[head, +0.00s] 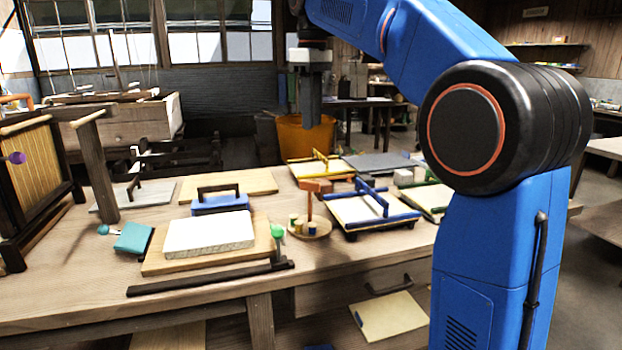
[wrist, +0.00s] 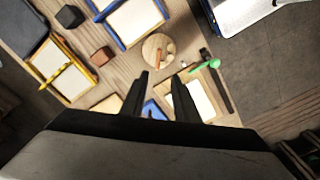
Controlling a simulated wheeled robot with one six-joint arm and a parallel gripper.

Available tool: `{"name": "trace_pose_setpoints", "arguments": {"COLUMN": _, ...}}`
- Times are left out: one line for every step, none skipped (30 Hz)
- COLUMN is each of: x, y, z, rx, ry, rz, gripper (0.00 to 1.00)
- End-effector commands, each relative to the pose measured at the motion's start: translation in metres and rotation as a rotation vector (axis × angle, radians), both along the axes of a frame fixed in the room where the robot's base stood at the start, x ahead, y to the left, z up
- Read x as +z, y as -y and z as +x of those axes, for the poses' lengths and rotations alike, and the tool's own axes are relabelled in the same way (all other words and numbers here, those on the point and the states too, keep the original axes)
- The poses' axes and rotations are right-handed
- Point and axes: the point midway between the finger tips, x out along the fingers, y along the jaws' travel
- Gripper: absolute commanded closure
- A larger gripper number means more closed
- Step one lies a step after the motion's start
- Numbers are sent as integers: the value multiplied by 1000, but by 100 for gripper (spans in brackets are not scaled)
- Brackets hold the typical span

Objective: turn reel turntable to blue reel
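The reel turntable (head: 322,233) is a small round wooden disc on the workbench, with an upright post and an orange-brown bar (head: 316,186) on top. Small reels stand on it; a blue reel (head: 312,229) is at the front, and yellowish and green ones show beside the post. The turntable also shows in the wrist view (wrist: 150,53), just beyond the fingertips, where the reel colours are too small to tell. My gripper (head: 309,126) points down, high above and behind the turntable, touching nothing. In the wrist view its fingers (wrist: 161,74) are apart and empty.
A blue-framed mould (head: 375,208) stands right of the turntable, with a yellow-framed one (head: 320,168) behind. A white slab (head: 208,233) on a board and a green ball-topped tool (head: 278,231) are left. An orange bucket (head: 305,137) stands behind the bench.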

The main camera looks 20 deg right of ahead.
Motion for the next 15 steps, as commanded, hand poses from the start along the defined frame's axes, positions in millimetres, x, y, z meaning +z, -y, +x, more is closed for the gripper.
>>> {"name": "trace_pose_setpoints", "arguments": {"x": 2, "y": -2, "z": 5, "rx": 13, "ry": -5, "rz": -1, "gripper": 72}}
{"name": "trace_pose_setpoints", "arguments": {"x": 3, "y": -2, "z": 7, "rx": 18, "ry": -7, "rz": -1, "gripper": 72}}
{"name": "trace_pose_setpoints", "arguments": {"x": 4, "y": -3, "z": 8, "rx": 23, "ry": -10, "rz": -1, "gripper": 72}}
{"name": "trace_pose_setpoints", "arguments": {"x": 4, "y": -3, "z": 9, "rx": 26, "ry": -12, "rz": -2, "gripper": 72}}
{"name": "trace_pose_setpoints", "arguments": {"x": 4, "y": -3, "z": 10, "rx": 29, "ry": -13, "rz": -2, "gripper": 72}}
{"name": "trace_pose_setpoints", "arguments": {"x": 2, "y": -3, "z": 10, "rx": 30, "ry": -15, "rz": -2, "gripper": 72}}
{"name": "trace_pose_setpoints", "arguments": {"x": 1, "y": -3, "z": 10, "rx": 31, "ry": -15, "rz": -2, "gripper": 72}}
{"name": "trace_pose_setpoints", "arguments": {"x": -1, "y": -4, "z": 10, "rx": 31, "ry": -15, "rz": -2, "gripper": 72}}
{"name": "trace_pose_setpoints", "arguments": {"x": -5, "y": -3, "z": 10, "rx": 31, "ry": -15, "rz": -2, "gripper": 72}}
{"name": "trace_pose_setpoints", "arguments": {"x": -8, "y": -3, "z": 9, "rx": 31, "ry": -16, "rz": -2, "gripper": 72}}
{"name": "trace_pose_setpoints", "arguments": {"x": -12, "y": -3, "z": 9, "rx": 31, "ry": -15, "rz": -1, "gripper": 72}}
{"name": "trace_pose_setpoints", "arguments": {"x": -18, "y": -3, "z": 9, "rx": 30, "ry": -15, "rz": -1, "gripper": 72}}
{"name": "trace_pose_setpoints", "arguments": {"x": -23, "y": -3, "z": 9, "rx": 30, "ry": -16, "rz": -2, "gripper": 72}}
{"name": "trace_pose_setpoints", "arguments": {"x": -28, "y": -3, "z": 9, "rx": 30, "ry": -18, "rz": -2, "gripper": 72}}
{"name": "trace_pose_setpoints", "arguments": {"x": -35, "y": -3, "z": 9, "rx": 30, "ry": -16, "rz": -2, "gripper": 72}}
